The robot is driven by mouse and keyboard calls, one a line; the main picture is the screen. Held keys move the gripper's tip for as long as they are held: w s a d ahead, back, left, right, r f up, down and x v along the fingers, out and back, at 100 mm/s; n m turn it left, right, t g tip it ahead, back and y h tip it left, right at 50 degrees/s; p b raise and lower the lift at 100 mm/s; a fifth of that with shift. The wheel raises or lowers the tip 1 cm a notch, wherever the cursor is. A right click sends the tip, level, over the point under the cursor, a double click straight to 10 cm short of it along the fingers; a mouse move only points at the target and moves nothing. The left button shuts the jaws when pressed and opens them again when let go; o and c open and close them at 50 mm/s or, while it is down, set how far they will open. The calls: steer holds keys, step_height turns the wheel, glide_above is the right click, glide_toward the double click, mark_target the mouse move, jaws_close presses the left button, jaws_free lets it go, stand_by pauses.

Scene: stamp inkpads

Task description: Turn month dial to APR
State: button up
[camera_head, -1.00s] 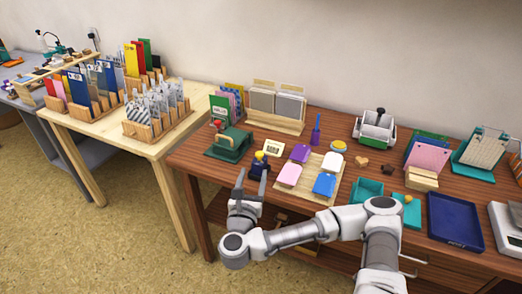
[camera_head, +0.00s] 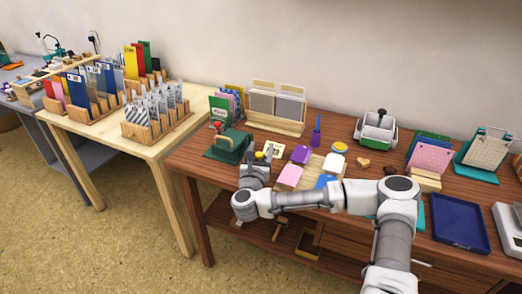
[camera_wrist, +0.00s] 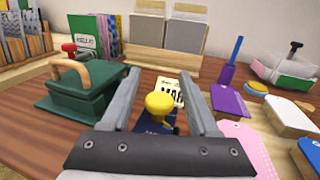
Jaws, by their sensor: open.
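A dark blue stamp piece (camera_wrist: 150,126) with a round yellow knob (camera_wrist: 159,103) stands on the brown table; the yellow knob also shows in the head view (camera_head: 259,155). I take it to be the dial, but its setting cannot be read. A cream card (camera_wrist: 171,88) behind it carries large black letters that look like "MAR", partly covered. My gripper (camera_wrist: 162,82) is open, with one finger on each side of the knob in the wrist view; it also shows in the head view (camera_head: 257,154). I cannot tell whether the fingers touch the piece. The gripper body hides its lower part.
A green press (camera_wrist: 78,92) with a wooden handle stands close on the left. Purple (camera_wrist: 228,100), pink (camera_wrist: 243,140) and blue pads lie close on the right. A wooden rack (camera_wrist: 160,62) with grey boards stands behind. Bare tabletop lies between press and rack.

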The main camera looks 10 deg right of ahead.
steer(key=shift+w, duration=0.1)
jaws_close()
stand_by(0.3)
